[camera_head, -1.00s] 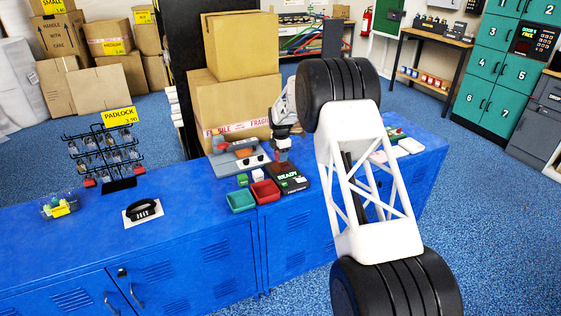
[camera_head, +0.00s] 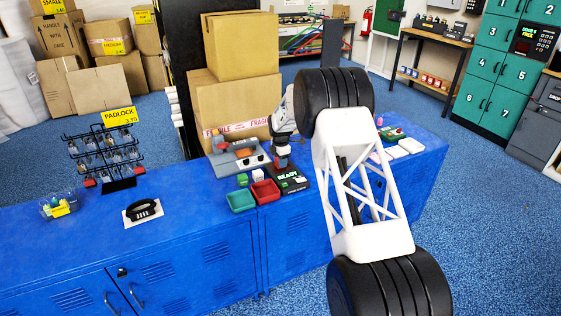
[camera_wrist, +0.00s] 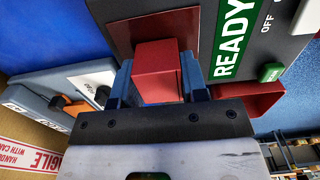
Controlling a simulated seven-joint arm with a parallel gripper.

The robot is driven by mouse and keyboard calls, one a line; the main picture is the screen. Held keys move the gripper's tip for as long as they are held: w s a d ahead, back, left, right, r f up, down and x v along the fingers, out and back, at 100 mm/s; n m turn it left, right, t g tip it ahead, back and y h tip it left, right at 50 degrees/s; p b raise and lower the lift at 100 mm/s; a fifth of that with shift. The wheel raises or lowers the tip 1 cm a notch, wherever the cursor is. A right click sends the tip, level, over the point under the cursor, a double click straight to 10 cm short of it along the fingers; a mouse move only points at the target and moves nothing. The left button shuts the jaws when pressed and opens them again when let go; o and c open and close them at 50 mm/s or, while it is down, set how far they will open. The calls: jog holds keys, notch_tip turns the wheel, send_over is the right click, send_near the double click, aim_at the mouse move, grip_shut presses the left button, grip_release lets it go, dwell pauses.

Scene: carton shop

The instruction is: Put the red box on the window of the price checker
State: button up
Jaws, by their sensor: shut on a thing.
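My gripper (camera_wrist: 159,90) is shut on the red box (camera_wrist: 158,84), with a blue-grey finger on each side of it. The price checker (camera_head: 290,187) is a black unit on the blue counter, with a green READY sign. Its dark red window (camera_wrist: 122,38) shows just beyond the box in the wrist view. The box overlaps part of the window there; I cannot tell whether it touches. In the head view my gripper (camera_head: 282,163) is low over the back of the price checker, and the box is hardly visible.
A red tray (camera_head: 265,193) and a green tray (camera_head: 241,202) stand left of the price checker. Small green and white boxes lie behind them. A grey device (camera_head: 231,164) with an orange part stands at the back. Stacked cartons (camera_head: 235,100) rise behind the counter.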

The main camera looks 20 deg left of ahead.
jog(key=shift+f, duration=0.1)
dwell(0.3)
jog(key=o, duration=1)
notch_tip(320, 180, up, 12)
dwell(0.9)
jog(key=shift+r, duration=0.2)
